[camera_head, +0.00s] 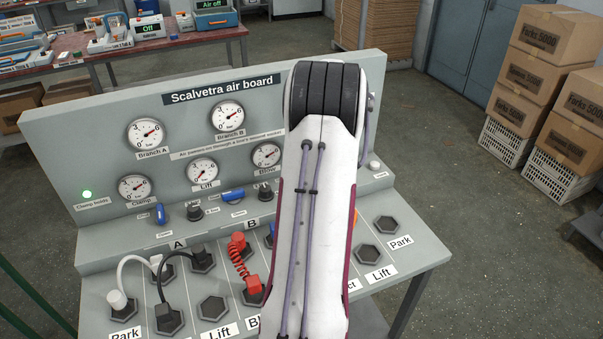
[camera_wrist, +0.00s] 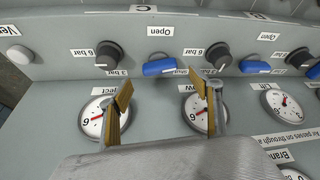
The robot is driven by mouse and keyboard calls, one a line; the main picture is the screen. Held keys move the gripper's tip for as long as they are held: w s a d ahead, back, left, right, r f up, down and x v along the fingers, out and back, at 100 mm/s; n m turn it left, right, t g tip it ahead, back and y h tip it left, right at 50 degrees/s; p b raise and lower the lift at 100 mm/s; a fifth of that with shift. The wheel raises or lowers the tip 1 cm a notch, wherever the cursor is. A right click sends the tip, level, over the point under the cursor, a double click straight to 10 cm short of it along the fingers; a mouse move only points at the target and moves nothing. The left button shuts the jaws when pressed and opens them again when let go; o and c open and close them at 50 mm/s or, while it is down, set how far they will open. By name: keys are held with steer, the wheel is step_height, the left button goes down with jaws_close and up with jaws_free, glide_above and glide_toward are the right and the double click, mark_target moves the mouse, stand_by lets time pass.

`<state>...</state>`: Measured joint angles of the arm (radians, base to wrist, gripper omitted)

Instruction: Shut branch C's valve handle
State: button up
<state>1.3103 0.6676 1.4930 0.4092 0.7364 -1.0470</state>
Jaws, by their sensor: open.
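In the wrist view, where the board appears upside down, a blue valve handle (camera_wrist: 172,66) sits near the C label (camera_wrist: 141,8). It lies crosswise in the picture, beside an Open label (camera_wrist: 158,31); a label on its other side is partly covered. My gripper (camera_wrist: 163,88) is open and empty, its two tan fingers well apart over the gauges. The handle shows just beyond the fingertips, between their lines; I cannot tell the height gap. In the head view my arm covers branch C, and the gripper is hidden.
Black knobs (camera_wrist: 108,56) and (camera_wrist: 217,55) flank the handle. Another blue handle (camera_wrist: 255,67) lies to the right. Gauges (camera_wrist: 193,112) sit under the fingers. In the head view, hoses and a red coiled lead (camera_head: 240,262) occupy the lower panel's left; sockets (camera_head: 377,254) at right are empty.

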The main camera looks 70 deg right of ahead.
steer(key=shift+x, duration=2.55)
steer(key=c, duration=1.1)
